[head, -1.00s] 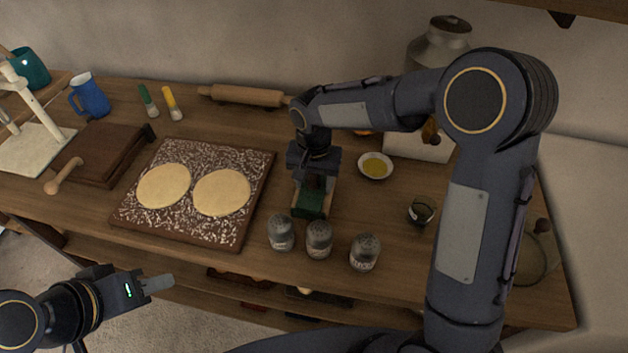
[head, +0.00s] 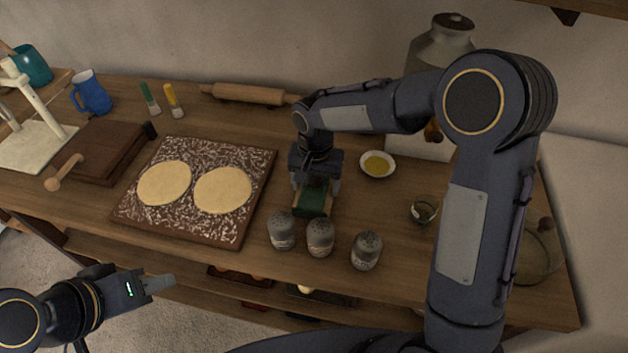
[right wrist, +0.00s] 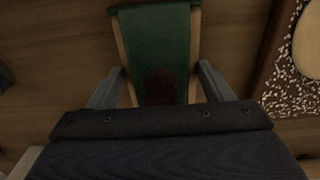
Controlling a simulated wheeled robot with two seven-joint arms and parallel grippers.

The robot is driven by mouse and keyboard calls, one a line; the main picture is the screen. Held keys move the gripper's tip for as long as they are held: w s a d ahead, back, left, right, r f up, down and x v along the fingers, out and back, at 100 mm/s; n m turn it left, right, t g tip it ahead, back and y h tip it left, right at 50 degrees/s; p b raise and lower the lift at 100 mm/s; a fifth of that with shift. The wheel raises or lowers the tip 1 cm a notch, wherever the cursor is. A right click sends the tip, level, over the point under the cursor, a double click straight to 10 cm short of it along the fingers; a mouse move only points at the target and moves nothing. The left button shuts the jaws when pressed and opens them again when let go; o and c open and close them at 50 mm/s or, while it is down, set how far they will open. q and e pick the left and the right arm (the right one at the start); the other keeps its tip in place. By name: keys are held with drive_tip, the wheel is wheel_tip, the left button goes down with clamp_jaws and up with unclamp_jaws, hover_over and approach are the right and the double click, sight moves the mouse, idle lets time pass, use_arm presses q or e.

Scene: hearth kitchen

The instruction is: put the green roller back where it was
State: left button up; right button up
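The green roller (head: 312,200) lies on the wooden table, right of the floured board and behind the shakers. The right wrist view shows its green band (right wrist: 155,35), its wooden side edges and a dark brown knob (right wrist: 160,90). My right gripper (head: 315,187) is low over it. Its fingers (right wrist: 160,68) stand apart on either side, clear of the knob, so it looks open. The roller's rear part is hidden under the gripper in the head view. My left gripper (head: 160,284) is empty in front of the table; its finger gap is unclear.
The floured board (head: 232,240) holds two dough rounds. Several shakers (head: 320,238) stand just in front of the roller. A bowl of oil (head: 377,164) and a small glass bowl (head: 424,209) are to the right. A rolling pin (head: 247,94) lies behind.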

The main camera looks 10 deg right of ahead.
drive_tip(key=shift+s+d+f, duration=0.1)
drive_tip(key=shift+s+f, duration=0.05)
drive_tip(key=shift+f, duration=0.1)
drive_tip(key=shift+r+p, duration=0.35)
drive_tip(key=r, duration=1.2)
drive_tip(key=shift+w+r, duration=0.25)
drive_tip(key=shift+r, duration=0.05)
drive_tip(key=shift+s+d+r, duration=0.15)
drive_tip(key=shift+s+r, duration=0.05)
drive_tip(key=shift+r, duration=0.05)
drive_tip(key=s+d+r+n+t+y, duration=0.1)
drive_tip(key=s+d+t+y, duration=0.1)
drive_tip(key=s+d, duration=0.45)
drive_tip(key=s+d+r+n+t+y, duration=0.1)
drive_tip(key=s+d, duration=0.3)
drive_tip(key=s, duration=0.6)
drive_tip(key=s+f+t, duration=0.2)
drive_tip(key=s+f, duration=0.1)
drive_tip(key=s, duration=0.3)
drive_tip(key=shift+s+f+n+t+y, duration=0.15)
drive_tip(key=shift+s+n+t+y, duration=0.15)
drive_tip(key=shift+s+n+y, duration=0.1)
